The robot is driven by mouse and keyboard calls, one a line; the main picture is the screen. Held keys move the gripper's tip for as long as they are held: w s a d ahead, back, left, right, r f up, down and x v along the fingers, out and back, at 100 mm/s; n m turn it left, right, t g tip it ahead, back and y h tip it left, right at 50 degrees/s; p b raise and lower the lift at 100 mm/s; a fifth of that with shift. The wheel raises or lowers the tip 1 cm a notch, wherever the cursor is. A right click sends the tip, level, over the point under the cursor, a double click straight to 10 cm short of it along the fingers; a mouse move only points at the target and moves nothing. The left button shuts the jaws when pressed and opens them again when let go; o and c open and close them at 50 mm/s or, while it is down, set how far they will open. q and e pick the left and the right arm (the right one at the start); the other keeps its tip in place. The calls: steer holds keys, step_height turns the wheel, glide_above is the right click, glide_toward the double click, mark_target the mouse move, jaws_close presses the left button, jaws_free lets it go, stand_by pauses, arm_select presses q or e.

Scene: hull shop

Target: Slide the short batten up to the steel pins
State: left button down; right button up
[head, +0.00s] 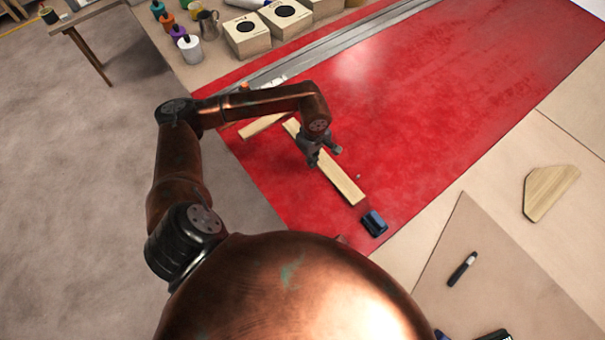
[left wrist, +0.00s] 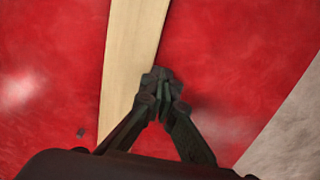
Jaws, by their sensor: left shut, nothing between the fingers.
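A pale wooden batten (head: 343,185) lies flat on the red sheet, slanting down to the right under my left gripper. It also shows in the left wrist view (left wrist: 133,45). A second pale strip (head: 262,125) lies at its upper left, partly behind my arm; I cannot tell for sure which is the short batten. My left gripper (head: 322,156) is shut and empty, its tips (left wrist: 162,88) over one edge of the batten; contact is unclear. A small grey pin-like spot (head: 358,177) stands apart beside the batten and shows in the wrist view (left wrist: 80,132). My right gripper is out of view.
A dark blue block (head: 374,223) sits near the batten's lower end. Long metal strips (head: 335,45) run along the far side. Wooden boxes (head: 247,36) and bottles (head: 189,48) stand at the back. A marker (head: 462,269) and wooden offcut (head: 548,190) lie right. The red sheet's right side is clear.

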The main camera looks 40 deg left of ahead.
arm_select(q)
steer(key=shift+w+d+b, duration=0.15)
steer(key=shift+w+b, duration=0.2)
steer(key=shift+w, duration=0.25)
steer(key=shift+w+d+b, duration=0.15)
steer(key=shift+w+b, duration=0.15)
steer(key=shift+w, duration=0.25)
steer(key=shift+s+a+r+p, duration=0.15)
steer(key=shift+s+p, duration=0.1)
steer(key=shift+s, duration=0.25)
steer(key=shift+s+a+r+p, duration=0.1)
steer(key=shift+s+r+p, duration=0.15)
steer(key=shift+s, duration=0.2)
steer(key=shift+s+a+r+p, duration=0.15)
steer(key=shift+s+p, duration=0.1)
steer(key=shift+s, duration=0.25)
step_height(320, 180, up, 8)
steer(key=p, duration=0.3)
steer(key=shift+p, duration=0.35)
steer(key=shift+d+f, duration=0.1)
